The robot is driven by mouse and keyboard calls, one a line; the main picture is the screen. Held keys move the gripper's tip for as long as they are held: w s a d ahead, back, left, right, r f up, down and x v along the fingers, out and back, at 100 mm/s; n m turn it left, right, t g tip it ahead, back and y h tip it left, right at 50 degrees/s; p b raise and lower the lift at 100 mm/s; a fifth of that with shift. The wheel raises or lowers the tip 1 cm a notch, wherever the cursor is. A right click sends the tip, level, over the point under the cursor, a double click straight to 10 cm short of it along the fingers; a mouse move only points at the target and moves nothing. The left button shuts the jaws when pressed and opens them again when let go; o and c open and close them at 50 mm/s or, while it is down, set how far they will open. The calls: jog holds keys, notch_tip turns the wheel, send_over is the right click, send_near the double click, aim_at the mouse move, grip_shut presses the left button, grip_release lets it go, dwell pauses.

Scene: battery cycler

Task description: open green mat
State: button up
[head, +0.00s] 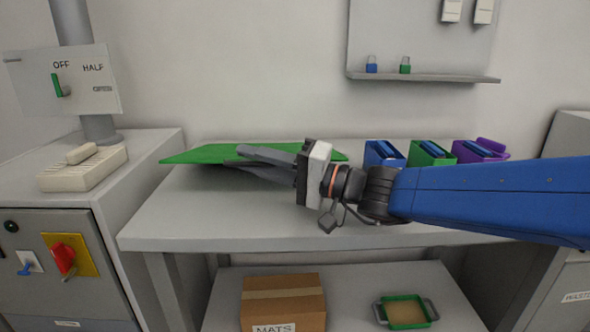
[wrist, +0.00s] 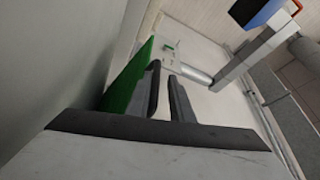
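The green mat (head: 205,154) is a thin sheet at the back left of the table. It looks spread out; its left corner reaches past or above the table's left edge, and a dark area shows beneath it. I cannot tell whether part is folded. My gripper (head: 234,157) points left at the mat's front side, its fingers overlapping the mat in the head view. In the wrist view, the mat (wrist: 128,85) stands left of my fingers (wrist: 164,72). The fingers are apart with a gap between them, and I see nothing held. The mat's middle is partly hidden behind my gripper.
Blue (head: 384,155), green (head: 431,155) and purple (head: 481,151) bins stand at the table's back right. A switch panel (head: 75,80) rises at left beside a cabinet (head: 70,230). A box labelled MATS (head: 283,302) sits on the lower shelf. The table's front left (head: 200,215) is clear.

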jog(key=shift+v, duration=8.4)
